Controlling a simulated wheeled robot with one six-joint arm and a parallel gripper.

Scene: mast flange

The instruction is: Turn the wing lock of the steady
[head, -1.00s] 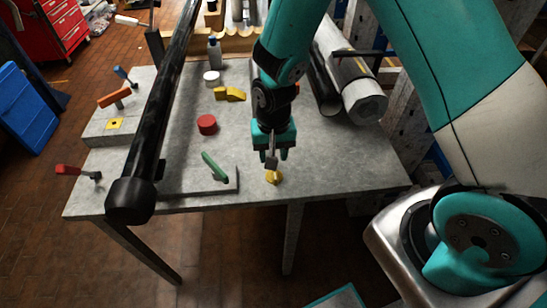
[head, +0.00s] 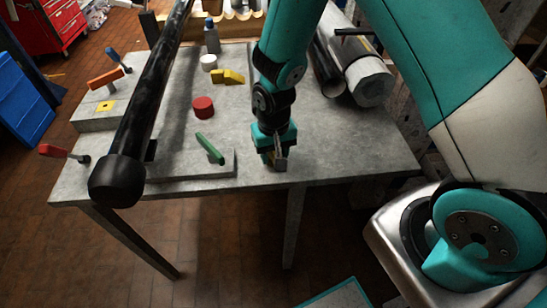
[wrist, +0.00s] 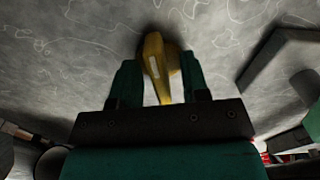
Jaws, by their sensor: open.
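A yellow wing-shaped piece (wrist: 154,62), which looks like the wing lock, stands on the grey tabletop in the wrist view. Its narrow wing points down the picture, between the two green fingers of my gripper (wrist: 161,88). The fingers are open, with a gap showing on the left of the wing; on the right I cannot tell whether they touch. In the head view my gripper (head: 273,160) points down near the table's front edge and hides the yellow piece.
A long black pole (head: 155,110) slants over the table (head: 330,150) on the left. A green lever (head: 209,148) on a low grey plate is left of my gripper. Pipes (head: 350,70) lie at the back right.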

